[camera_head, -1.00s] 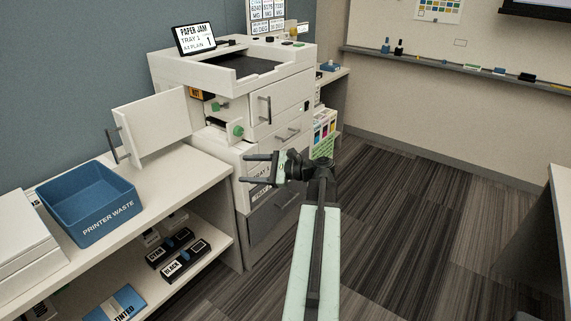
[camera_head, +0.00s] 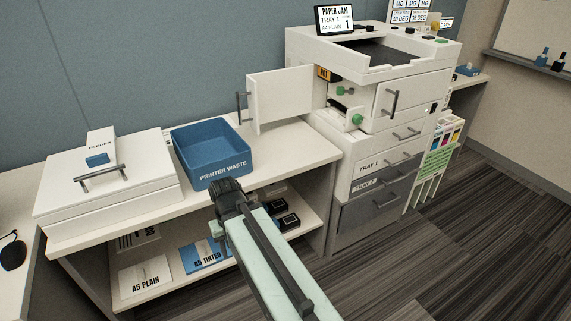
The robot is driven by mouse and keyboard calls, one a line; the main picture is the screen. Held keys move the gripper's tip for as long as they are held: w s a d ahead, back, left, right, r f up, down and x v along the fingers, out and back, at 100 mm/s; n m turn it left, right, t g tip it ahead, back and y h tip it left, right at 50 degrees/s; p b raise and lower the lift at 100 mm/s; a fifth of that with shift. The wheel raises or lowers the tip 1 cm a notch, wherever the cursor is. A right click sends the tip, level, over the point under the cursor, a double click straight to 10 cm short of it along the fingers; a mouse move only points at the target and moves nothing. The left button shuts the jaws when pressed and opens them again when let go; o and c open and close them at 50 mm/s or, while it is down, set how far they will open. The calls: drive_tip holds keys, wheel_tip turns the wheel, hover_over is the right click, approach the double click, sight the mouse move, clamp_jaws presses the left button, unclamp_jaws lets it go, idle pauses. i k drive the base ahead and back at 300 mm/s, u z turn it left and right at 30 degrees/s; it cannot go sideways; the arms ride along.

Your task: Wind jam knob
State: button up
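The printer (camera_head: 345,150) stands at the right of centre, its side door (camera_head: 280,99) swung open to the left. Inside the opening a round green knob (camera_head: 357,119) shows, with a smaller green part (camera_head: 340,91) above it. A screen (camera_head: 335,18) on top reads "PAPER JAM TRAY 1". My gripper (camera_head: 228,196) is at the end of my arm, in front of the bench and just below the blue bin in the picture, well left of the knob. Its fingers cannot be made out, so whether it is open or shut is unclear.
A blue "PRINTER WASTE" bin (camera_head: 212,140) sits on the white bench (camera_head: 290,145), left of the open door. A white lidded box (camera_head: 110,180) is farther left. Paper packs (camera_head: 145,278) and dark boxes lie on the lower shelf. The floor (camera_head: 450,260) at right is clear.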

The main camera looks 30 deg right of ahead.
sight(358, 119)
drive_tip(key=z, duration=3)
drive_tip(key=k, duration=1.35)
drive_tip(key=u, duration=1.25)
drive_tip(key=i, duration=1.7)
drive_tip(key=z, duration=0.05)
